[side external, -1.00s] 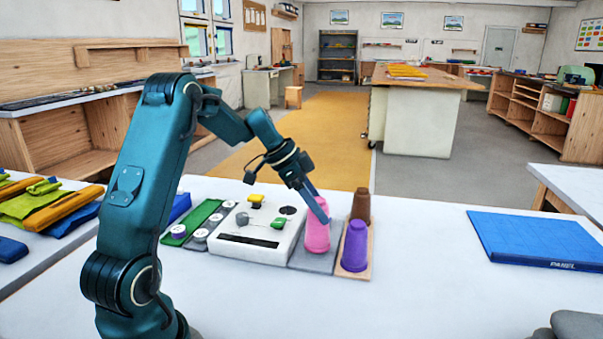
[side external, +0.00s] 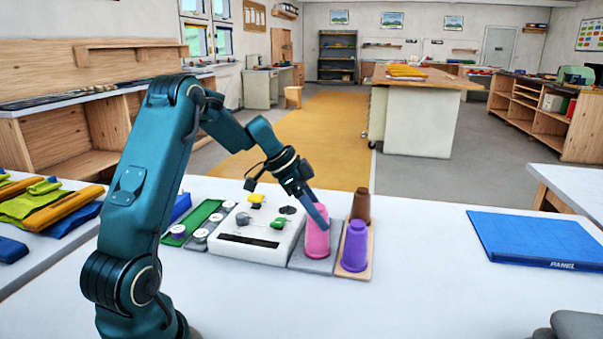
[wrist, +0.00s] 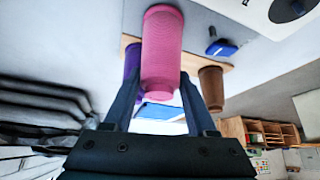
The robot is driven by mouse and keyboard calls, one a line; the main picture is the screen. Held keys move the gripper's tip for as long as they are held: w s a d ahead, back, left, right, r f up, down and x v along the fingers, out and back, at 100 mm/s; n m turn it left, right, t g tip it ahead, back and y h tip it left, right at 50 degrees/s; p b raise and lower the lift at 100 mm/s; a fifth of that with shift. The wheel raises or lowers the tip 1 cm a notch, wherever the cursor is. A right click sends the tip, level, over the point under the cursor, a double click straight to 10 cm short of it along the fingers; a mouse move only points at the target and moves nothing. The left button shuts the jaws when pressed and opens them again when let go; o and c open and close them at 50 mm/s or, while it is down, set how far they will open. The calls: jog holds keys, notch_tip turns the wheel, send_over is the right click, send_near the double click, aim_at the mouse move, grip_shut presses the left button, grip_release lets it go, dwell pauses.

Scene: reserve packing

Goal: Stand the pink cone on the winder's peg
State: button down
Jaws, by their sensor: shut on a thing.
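The pink cone (side external: 317,240) is upright over the grey plate at the right side of the white winder (side external: 240,246). My gripper (side external: 318,222) is shut on the cone from above. In the wrist view, the pink cone (wrist: 162,45) stands between my two fingers (wrist: 160,100). The cone's lower end is at or close to the grey plate (side external: 300,262); I cannot tell whether it touches. No peg shows; it may be hidden by the cone.
A purple cone (side external: 355,246) and a brown cone (side external: 360,207) stand on a wooden board just right of the pink cone. A blue panel (side external: 535,238) lies at the right. Folded cloths (side external: 45,205) lie at the left. The tabletop in front is clear.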

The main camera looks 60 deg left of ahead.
jog(key=shift+f, duration=0.1)
dwell(0.3)
grip_release()
dwell(0.5)
notch_tip(320, 180, up, 11)
dwell(1.4)
